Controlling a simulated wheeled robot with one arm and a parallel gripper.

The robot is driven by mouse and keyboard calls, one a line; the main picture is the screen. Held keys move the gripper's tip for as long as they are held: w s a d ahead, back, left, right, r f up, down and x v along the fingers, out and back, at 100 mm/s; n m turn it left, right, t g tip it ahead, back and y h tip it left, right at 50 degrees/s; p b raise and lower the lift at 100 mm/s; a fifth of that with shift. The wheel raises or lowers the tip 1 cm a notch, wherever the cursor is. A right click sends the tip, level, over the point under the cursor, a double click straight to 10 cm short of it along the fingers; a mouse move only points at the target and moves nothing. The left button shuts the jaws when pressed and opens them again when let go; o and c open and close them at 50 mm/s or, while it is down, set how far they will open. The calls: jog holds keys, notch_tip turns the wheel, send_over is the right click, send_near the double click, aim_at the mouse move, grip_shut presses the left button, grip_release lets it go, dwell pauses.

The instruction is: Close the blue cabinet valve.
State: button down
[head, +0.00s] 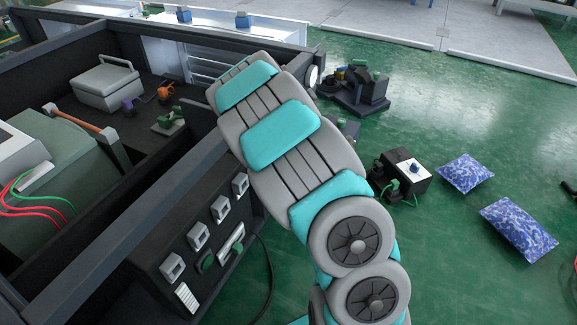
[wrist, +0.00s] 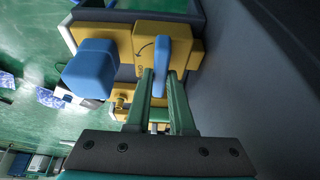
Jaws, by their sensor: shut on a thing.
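In the wrist view a yellow valve body (wrist: 123,42) carries a blue lever handle (wrist: 174,48) beside a curved arrow and partly hidden lettering. A larger blue block (wrist: 91,69) sticks out to the left of the handle. My gripper (wrist: 161,82) has its green fingers on either side of the handle's lower end and is shut on it. The handle points roughly along the fingers. In the head view my arm covers the gripper and this valve.
A dark wall (wrist: 270,80) stands close on the right in the wrist view. In the head view, a dark-framed bay holds a grey case (head: 105,88). A black-and-white box (head: 402,176) and blue-patterned bags (head: 518,229) lie on the green floor at right, with free floor around them.

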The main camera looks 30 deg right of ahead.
jog(key=c, duration=0.8)
grip_release()
jog(key=shift+r, duration=0.15)
jog(key=v, duration=0.7)
jog(key=shift+p, duration=0.35)
jog(key=shift+s+a+r, duration=0.1)
jog(key=shift+s+r, duration=0.05)
jog(key=shift+r, duration=0.1)
